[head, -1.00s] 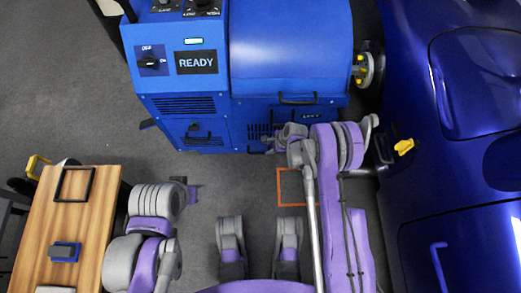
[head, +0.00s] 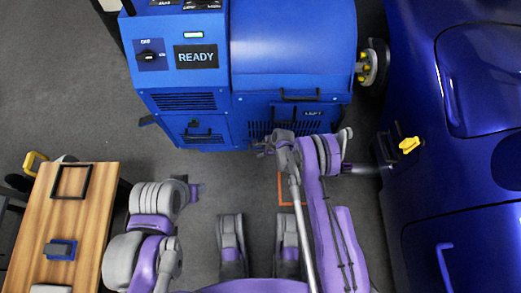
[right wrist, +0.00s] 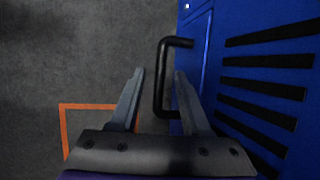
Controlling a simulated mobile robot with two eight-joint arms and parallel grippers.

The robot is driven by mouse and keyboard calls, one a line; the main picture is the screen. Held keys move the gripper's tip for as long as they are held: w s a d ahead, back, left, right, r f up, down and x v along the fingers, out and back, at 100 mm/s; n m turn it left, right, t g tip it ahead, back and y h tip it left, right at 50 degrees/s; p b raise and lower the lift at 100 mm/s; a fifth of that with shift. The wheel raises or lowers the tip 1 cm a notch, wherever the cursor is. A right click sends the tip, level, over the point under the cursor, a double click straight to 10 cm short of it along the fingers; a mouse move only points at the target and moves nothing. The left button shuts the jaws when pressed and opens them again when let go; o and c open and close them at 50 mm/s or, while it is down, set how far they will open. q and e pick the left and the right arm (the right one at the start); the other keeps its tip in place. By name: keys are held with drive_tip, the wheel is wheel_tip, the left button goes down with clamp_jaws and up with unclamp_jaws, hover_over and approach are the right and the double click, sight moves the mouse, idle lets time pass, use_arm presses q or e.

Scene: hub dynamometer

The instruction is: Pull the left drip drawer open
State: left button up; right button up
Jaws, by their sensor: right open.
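The left drip drawer (head: 312,112), marked LEFT, is on the lower front of the blue dynamometer and looks closed. Its black bar handle (head: 300,97) stands out from the front. My right gripper (head: 263,148) is just in front of the machine's lower vented face. In the right wrist view, the right gripper (right wrist: 157,100) is open, and a black U-shaped handle (right wrist: 163,80) lies between and beyond its fingers, closer to the right one. I cannot tell whether they touch. My left gripper (head: 195,191) hangs beside the wooden table, and its fingers are unclear.
A wooden-topped table (head: 95,220) stands at the left with a black frame and a small blue item. A dark blue car body (head: 450,200) fills the right. An orange square (head: 284,190) marks the floor beneath my right arm. Grey floor is open at upper left.

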clamp_jaws()
idle(1.3)
